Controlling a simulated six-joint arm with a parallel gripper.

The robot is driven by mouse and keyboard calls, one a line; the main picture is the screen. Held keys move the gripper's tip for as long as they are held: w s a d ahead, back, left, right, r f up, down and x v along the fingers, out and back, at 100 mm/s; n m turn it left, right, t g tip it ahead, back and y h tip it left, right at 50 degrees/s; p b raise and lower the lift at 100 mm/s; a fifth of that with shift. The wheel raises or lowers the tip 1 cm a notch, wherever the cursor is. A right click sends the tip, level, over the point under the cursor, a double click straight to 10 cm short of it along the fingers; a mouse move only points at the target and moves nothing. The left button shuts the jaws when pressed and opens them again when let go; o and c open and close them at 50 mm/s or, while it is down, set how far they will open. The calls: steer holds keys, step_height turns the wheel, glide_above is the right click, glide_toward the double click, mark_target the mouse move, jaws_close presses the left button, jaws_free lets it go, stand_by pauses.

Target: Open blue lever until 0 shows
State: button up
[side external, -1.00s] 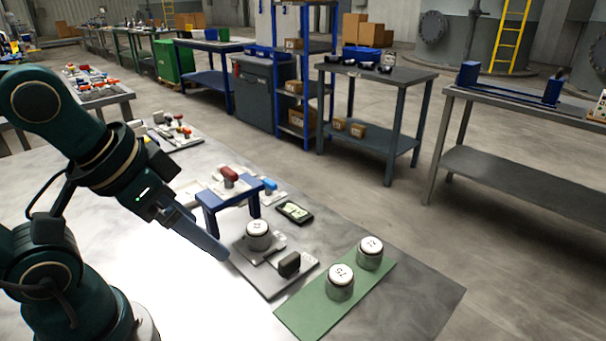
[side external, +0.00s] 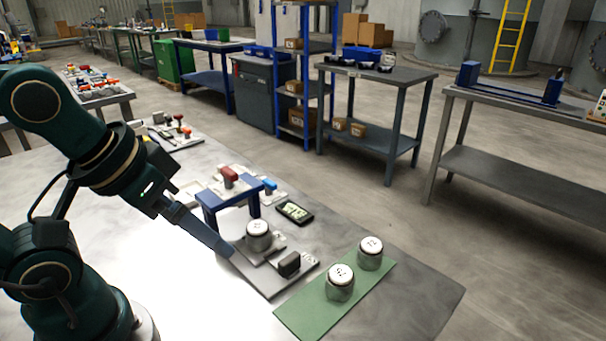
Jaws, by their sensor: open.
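The blue lever (side external: 270,185) sits on a pale base behind the right side of the blue stand. My gripper (side external: 224,250) is open and empty, low in front of the stand, left of the grey plate and apart from the blue lever. Its fingers overlap from this side.
A grey plate (side external: 270,288) carries a metal canister (side external: 258,235) and a dark block (side external: 289,264). Bare table (side external: 420,300) lies at the right.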

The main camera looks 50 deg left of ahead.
steer(key=w+r+n+t, duration=0.1)
steer(key=w+r+n, duration=0.5)
steer(key=n, duration=0.4)
steer(key=n+g, duration=0.2)
steer(key=n, duration=2.3)
glide_above(267, 181)
steer(key=s, duration=0.2)
step_height(267, 181, down, 14)
steer(key=shift+s+a+f, duration=0.1)
steer(key=shift+s+f, duration=0.05)
steer(key=shift+f, duration=0.2)
steer(key=shift+x, duration=2.15)
